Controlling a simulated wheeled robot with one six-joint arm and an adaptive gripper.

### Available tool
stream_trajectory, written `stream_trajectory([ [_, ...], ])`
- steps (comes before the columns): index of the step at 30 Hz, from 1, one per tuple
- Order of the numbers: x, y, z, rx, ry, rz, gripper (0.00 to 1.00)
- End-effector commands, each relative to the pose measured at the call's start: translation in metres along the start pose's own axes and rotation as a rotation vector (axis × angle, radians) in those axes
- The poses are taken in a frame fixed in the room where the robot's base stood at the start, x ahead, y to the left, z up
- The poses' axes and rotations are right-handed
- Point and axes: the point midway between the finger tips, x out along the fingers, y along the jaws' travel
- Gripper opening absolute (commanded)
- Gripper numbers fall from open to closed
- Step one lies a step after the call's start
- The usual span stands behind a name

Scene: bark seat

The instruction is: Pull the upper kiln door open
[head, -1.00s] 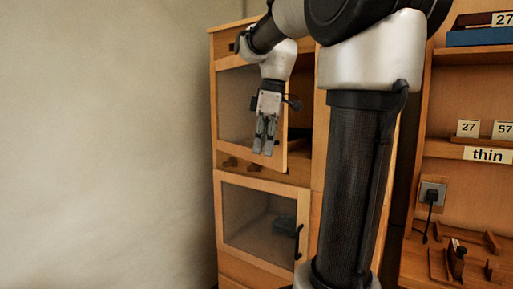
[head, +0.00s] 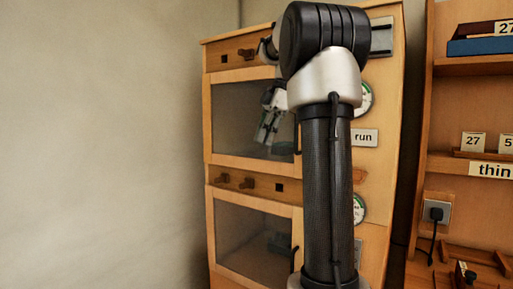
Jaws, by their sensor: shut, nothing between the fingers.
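The upper kiln door (head: 230,161) is a wooden frame around a dark glass pane, with a dark handle (head: 297,138) at its right side. The door looks nearly flush with the cabinet, but my arm covers much of its right edge, so any small gap is hidden. My gripper (head: 263,138) is shut and empty, pointing down. It shows against the right part of the pane, left of the handle. It looks dim, and I cannot tell whether it is in front of the glass or behind it.
Below is a drawer strip with knobs (head: 248,183), then the lower kiln door (head: 228,270), which looks closed. A "run" label (head: 363,137) and dials are on the cabinet's right side. Shelves (head: 467,167) stand farther right. A bare wall (head: 100,140) is at left.

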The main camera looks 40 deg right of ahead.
Motion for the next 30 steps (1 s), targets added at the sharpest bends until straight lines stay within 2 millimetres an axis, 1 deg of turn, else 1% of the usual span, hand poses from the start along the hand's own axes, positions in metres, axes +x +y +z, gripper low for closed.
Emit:
stream_trajectory([
  [1,0.011,-0.001,-0.001,0.001,0.003,-0.007,0.0],
  [6,0.049,-0.002,0.0,0.004,0.005,-0.012,0.0],
  [12,0.089,-0.002,0.0,0.004,0.003,-0.009,0.0],
  [15,0.094,-0.001,-0.017,-0.001,0.002,-0.005,0.0],
  [19,0.099,-0.001,-0.03,0.001,0.002,-0.004,0.0],
  [24,0.102,-0.001,-0.037,0.003,0.002,-0.005,0.0],
  [30,0.102,-0.001,-0.037,0.004,0.002,-0.004,0.0],
])
